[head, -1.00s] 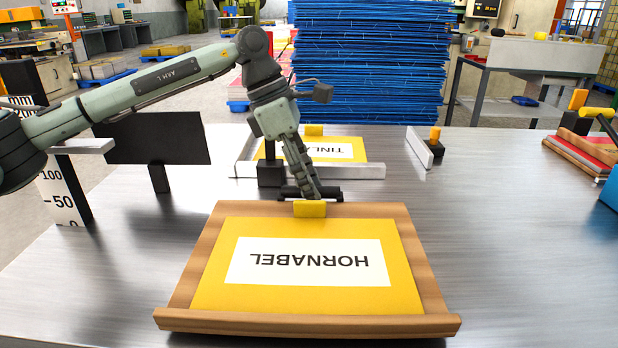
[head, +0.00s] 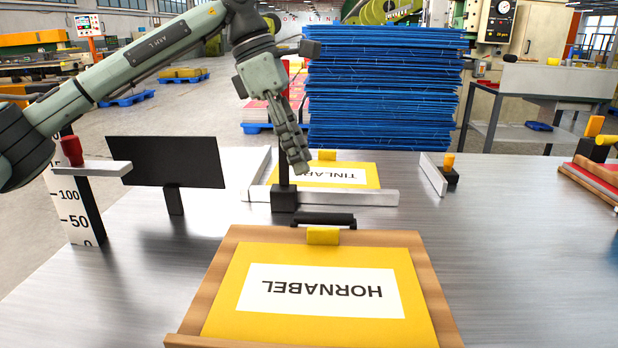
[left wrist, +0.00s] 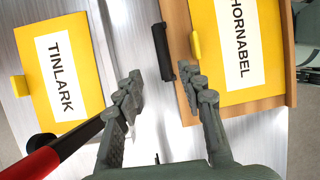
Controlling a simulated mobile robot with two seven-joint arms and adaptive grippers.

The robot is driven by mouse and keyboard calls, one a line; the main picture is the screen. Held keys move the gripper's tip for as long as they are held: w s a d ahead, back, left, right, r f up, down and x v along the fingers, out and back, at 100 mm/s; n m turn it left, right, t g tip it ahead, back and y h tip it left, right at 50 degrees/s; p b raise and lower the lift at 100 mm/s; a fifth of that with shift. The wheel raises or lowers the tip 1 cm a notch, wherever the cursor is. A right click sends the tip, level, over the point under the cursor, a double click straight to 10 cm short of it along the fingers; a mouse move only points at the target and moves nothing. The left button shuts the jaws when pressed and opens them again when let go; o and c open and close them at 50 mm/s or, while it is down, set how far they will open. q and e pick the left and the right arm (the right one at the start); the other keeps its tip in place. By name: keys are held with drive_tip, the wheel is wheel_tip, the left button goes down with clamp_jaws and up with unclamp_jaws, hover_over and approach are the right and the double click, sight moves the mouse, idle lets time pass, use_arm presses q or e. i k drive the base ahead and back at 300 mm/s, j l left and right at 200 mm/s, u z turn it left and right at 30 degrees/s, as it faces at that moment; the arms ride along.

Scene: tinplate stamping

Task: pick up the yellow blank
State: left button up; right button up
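A yellow plate lettered HORNABEL (head: 320,325) lies in a wooden tray (head: 432,290) on the steel table. It has a yellow tab (head: 323,236) at its far edge. A second yellow plate, lettered TINLARK (head: 372,178), lies behind it between metal rails. Both plates show in the left wrist view, TINLARK (left wrist: 88,68) at left and HORNABEL (left wrist: 265,88) at right. My left gripper (head: 302,168) hangs above the table behind the tray. In the left wrist view its fingers (left wrist: 163,90) are apart with nothing between them. My right gripper is out of view.
A black bar handle (head: 323,220) stands at the tray's far edge. A black post (head: 284,195) rises beside the TINLARK plate. A black panel (head: 165,162) and a scale post (head: 77,212) stand at left. The table's right front is clear.

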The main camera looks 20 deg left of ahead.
sight(321, 292)
drive_tip(key=k, duration=1.5)
